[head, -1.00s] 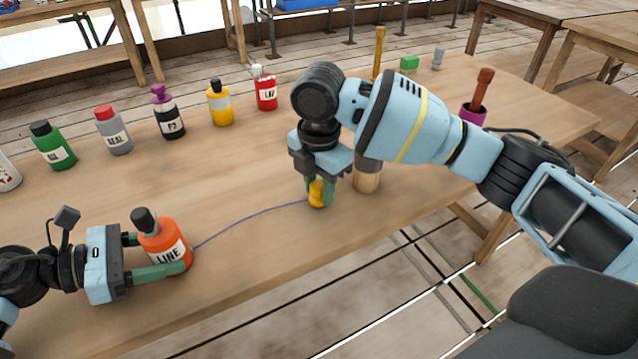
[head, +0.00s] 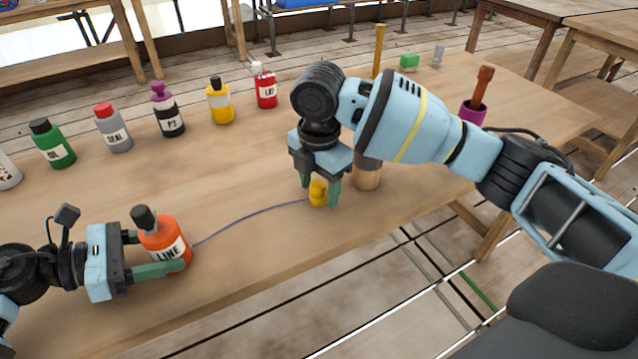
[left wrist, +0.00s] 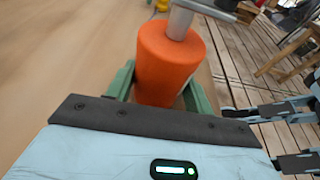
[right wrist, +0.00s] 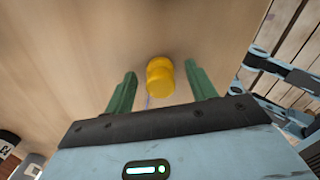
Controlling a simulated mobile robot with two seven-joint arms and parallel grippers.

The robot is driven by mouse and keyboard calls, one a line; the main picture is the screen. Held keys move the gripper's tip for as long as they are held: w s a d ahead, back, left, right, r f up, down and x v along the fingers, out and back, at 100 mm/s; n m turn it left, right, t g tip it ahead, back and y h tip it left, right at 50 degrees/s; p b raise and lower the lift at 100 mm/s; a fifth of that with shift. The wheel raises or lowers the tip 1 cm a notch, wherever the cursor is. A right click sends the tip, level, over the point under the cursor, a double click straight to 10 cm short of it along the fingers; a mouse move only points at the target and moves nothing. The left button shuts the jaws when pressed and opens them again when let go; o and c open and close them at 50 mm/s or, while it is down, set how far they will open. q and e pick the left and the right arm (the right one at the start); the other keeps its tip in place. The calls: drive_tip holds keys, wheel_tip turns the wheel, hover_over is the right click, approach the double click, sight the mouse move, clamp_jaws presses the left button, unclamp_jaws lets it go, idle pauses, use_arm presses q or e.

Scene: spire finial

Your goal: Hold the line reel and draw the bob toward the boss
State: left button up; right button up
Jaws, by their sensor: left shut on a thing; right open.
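The line reel is an orange bottle marked LINE (head: 163,246) at the near left of the table. My left gripper (head: 160,254) is shut around it; the left wrist view shows the orange body (left wrist: 168,68) between both fingers. A thin blue line (head: 245,221) runs from it to the yellow bob (head: 317,193), which stands on the table. My right gripper (head: 320,192) points down with its fingers open on either side of the bob. The right wrist view shows the bob (right wrist: 160,77) between the fingers with gaps. The boss, apparently the wooden cylinder (head: 367,177), stands just right of the bob, partly hidden by my right arm.
Several labelled bottles stand in a row behind, including a red one (head: 265,89) and a yellow one (head: 219,103). The table's front edge is close to the bob.

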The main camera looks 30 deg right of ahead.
sight(319, 183)
wheel_tip(319, 183, up, 12)
idle(0.6)
use_arm(q)
drive_tip(key=o, duration=0.8)
drive_tip(key=shift+o, duration=0.2)
drive_tip(key=v, duration=1.2)
